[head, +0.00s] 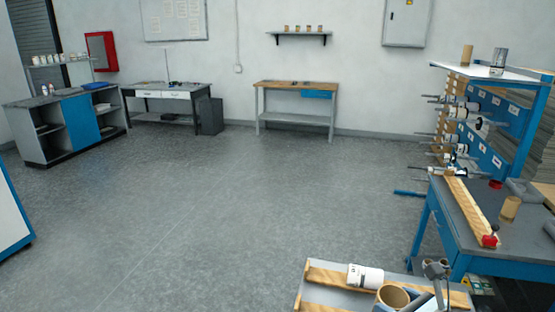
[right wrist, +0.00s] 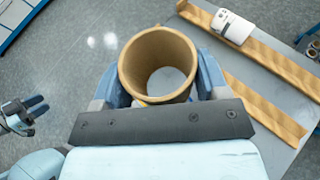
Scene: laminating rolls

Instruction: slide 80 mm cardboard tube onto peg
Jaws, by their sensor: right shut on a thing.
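A brown cardboard tube (head: 393,297) is in my right gripper at the bottom right of the head view. In the right wrist view the tube (right wrist: 160,62) stands between the two blue fingers (right wrist: 158,80), its open end facing the camera. The grey tray shows through its bore. Several horizontal pegs (head: 432,99) stick out to the left from the blue rack at the right, some carrying white rolls. I cannot tell which peg is meant. My left gripper (right wrist: 35,107) shows small at the left of the right wrist view, apart from the tube; its jaw gap is unclear.
Below the tube is a grey tray (head: 340,291) with wooden rails and a white roll (head: 365,276). A blue-framed table (head: 460,215) at the right holds a wooden bar (head: 468,208) and another tube (head: 510,207). The floor (head: 240,200) in the middle is clear.

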